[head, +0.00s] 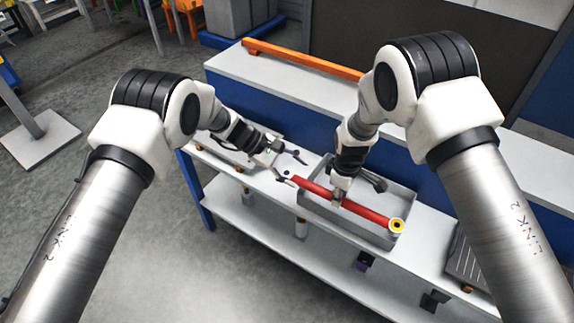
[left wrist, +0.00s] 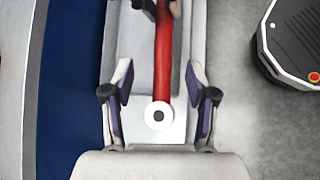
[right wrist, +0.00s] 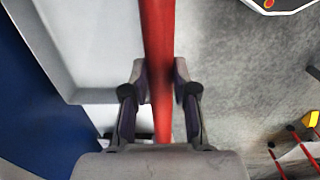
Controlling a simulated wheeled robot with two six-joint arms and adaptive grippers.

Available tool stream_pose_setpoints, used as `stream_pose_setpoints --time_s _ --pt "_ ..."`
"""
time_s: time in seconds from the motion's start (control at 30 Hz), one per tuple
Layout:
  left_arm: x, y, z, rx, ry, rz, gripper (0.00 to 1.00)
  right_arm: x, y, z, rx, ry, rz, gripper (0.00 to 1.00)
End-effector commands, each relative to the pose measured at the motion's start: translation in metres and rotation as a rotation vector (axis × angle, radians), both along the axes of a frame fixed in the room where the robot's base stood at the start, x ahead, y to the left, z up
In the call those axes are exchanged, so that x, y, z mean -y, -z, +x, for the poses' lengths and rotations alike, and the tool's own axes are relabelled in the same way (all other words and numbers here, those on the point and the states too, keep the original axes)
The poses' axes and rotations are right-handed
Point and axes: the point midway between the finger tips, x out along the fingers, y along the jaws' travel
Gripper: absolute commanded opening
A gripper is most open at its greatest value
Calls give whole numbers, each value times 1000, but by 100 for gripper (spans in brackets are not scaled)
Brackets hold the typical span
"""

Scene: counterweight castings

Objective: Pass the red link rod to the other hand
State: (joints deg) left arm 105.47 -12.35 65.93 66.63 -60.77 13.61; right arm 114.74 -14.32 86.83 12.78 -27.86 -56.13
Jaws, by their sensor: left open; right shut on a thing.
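The red link rod (head: 371,214) is held over a grey tray (head: 345,221), with a yellow ring end at right. My right gripper (head: 338,198) is shut on the rod near its middle; the right wrist view shows the red shaft (right wrist: 157,40) between its fingers. My left gripper (head: 291,168) is open at the rod's left end. In the left wrist view, the rod's white round end (left wrist: 158,116) with a dark centre lies between the spread fingers, with gaps on both sides.
The tray stands on a white bench (head: 430,262) with a lower shelf. An orange bar (head: 300,60) lies on a raised ledge behind. A dark ribbed item (head: 468,258) is at the bench's right. Open grey floor lies at left.

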Motion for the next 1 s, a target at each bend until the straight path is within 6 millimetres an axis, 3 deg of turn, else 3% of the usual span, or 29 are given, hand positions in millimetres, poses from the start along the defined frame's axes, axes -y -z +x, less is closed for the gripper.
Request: stream_pose_setpoints --time_s 0.2,0.4,0.73,0.77,0.9,1.0 --pt "39 34 -7 -1 3 2 57 0 -1 0 1 0 0 0" --pt "64 55 -10 1 1 1 57 0 -1 0 1 0 0 0" --pt "70 60 -11 -1 0 2 57 0 -1 0 1 0 0 0" --pt "70 60 -11 -1 0 2 54 0 -1 0 1 0 0 0" --pt "69 60 -11 -1 0 2 4 0 -1 0 1 0 -1 0" --pt "70 59 -11 1 -1 1 0 0 0 0 -1 -1 1 0"
